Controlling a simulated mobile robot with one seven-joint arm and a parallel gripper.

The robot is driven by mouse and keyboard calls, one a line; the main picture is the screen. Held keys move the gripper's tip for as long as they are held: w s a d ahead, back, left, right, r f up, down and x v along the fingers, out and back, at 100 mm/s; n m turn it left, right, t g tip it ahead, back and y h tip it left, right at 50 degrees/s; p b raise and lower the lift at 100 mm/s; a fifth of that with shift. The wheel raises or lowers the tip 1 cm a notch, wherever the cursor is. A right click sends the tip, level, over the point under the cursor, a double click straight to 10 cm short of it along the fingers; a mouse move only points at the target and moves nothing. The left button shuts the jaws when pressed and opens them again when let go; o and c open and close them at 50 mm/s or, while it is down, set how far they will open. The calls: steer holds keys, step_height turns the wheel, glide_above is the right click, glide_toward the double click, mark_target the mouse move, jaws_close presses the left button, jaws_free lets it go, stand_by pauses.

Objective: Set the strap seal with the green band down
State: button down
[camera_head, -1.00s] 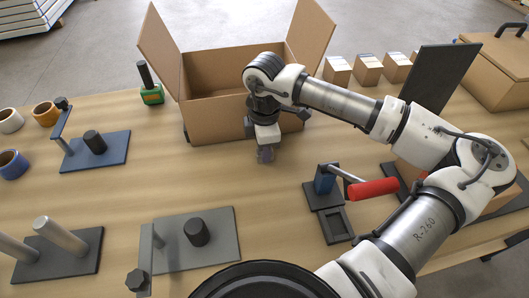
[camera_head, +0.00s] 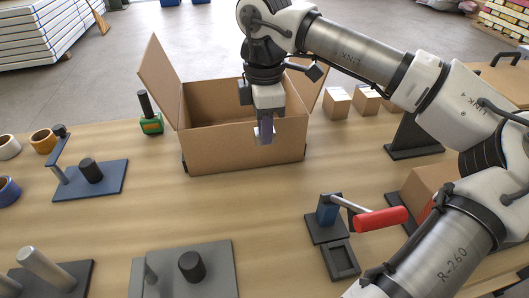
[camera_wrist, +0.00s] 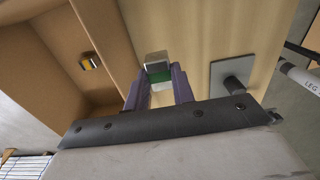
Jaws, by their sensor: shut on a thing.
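My gripper (camera_head: 265,134) is in front of the open cardboard box's (camera_head: 240,152) near wall, above the table. In the wrist view, its two purple fingers (camera_wrist: 160,88) are shut on the strap seal with the green band (camera_wrist: 158,73), a small pale metallic piece. Its far end sticks out past the fingertips, and bare tabletop shows behind it.
In the wrist view, a small piece with a yellow band (camera_wrist: 90,61) lies inside the box. A red-handled tool (camera_head: 380,220) stands right, a grey plate with pegs (camera_head: 215,268) in front, and a blue-grey stand (camera_head: 112,182) left. The table's middle is clear.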

steer(key=shift+r, duration=2.35)
steer(key=shift+w, duration=0.15)
